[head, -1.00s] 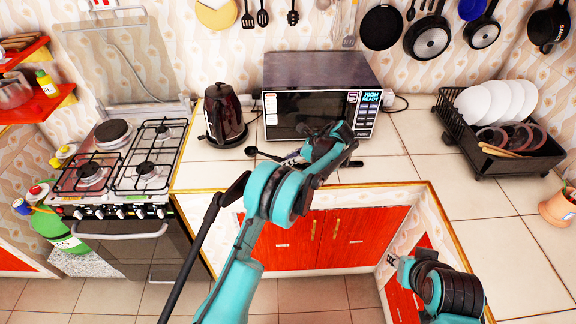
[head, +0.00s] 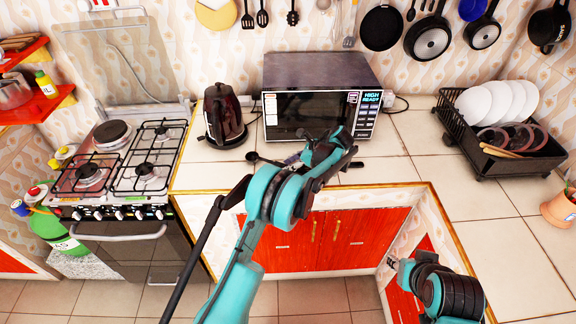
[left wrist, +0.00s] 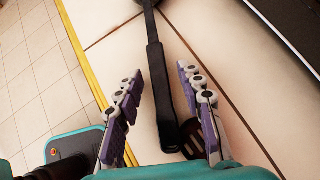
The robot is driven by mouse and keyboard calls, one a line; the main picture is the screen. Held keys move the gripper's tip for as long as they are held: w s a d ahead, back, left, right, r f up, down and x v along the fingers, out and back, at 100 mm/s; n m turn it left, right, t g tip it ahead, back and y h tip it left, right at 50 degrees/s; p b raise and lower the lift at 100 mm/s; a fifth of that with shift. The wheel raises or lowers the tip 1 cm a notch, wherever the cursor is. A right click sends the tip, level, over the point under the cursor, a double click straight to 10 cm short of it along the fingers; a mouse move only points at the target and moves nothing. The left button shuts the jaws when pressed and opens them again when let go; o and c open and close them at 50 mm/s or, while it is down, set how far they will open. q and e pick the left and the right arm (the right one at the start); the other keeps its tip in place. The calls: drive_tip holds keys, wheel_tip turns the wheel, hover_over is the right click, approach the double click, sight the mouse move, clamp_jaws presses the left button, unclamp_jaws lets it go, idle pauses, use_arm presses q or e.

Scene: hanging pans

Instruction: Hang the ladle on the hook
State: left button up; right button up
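The black ladle lies on the tiled counter in front of the microwave. Its bowl (head: 252,156) shows in the head view, left of my left gripper (head: 294,160); my forearm hides part of the handle. In the left wrist view the ladle's handle (left wrist: 157,75) runs between the two spread fingers of my left gripper (left wrist: 158,85), with a gap on each side. The left gripper is open. My right gripper (head: 393,262) is low at the right, small and partly hidden by its arm; its fingers are unclear. I cannot make out a free hook.
A microwave (head: 318,112) stands behind the ladle, with a kettle (head: 224,115) to its left. Pans such as a black one (head: 381,28) and utensils hang on the wall. A dish rack (head: 478,150) is at the right.

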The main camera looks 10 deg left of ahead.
use_arm(q)
drive_tip(key=w+p+v, duration=0.1)
drive_tip(key=p+v, duration=0.2)
drive_tip(key=v, duration=0.9)
drive_tip(key=s+a+r+n+h, duration=0.2)
drive_tip(key=s+a+r+n, duration=0.3)
drive_tip(key=r, duration=0.4)
drive_tip(key=s+a+r+n+t+h, duration=0.2)
drive_tip(key=s+n, duration=0.2)
drive_tip(key=s, duration=0.6)
drive_tip(key=s+a+r+n+t+h, duration=0.2)
drive_tip(key=s+r+n+h, duration=0.15)
drive_tip(key=s, duration=0.65)
drive_tip(key=s+f+n+t, duration=0.1)
drive_tip(key=s+f+n, duration=0.2)
drive_tip(key=s, duration=0.3)
drive_tip(key=s+f+n+t+h, duration=0.1)
drive_tip(key=s+f+n, duration=0.1)
drive_tip(key=s+n, duration=0.2)
drive_tip(key=shift+s+d+f, duration=0.4)
drive_tip(key=shift+s+d, duration=0.05)
drive_tip(key=shift+s, duration=0.45)
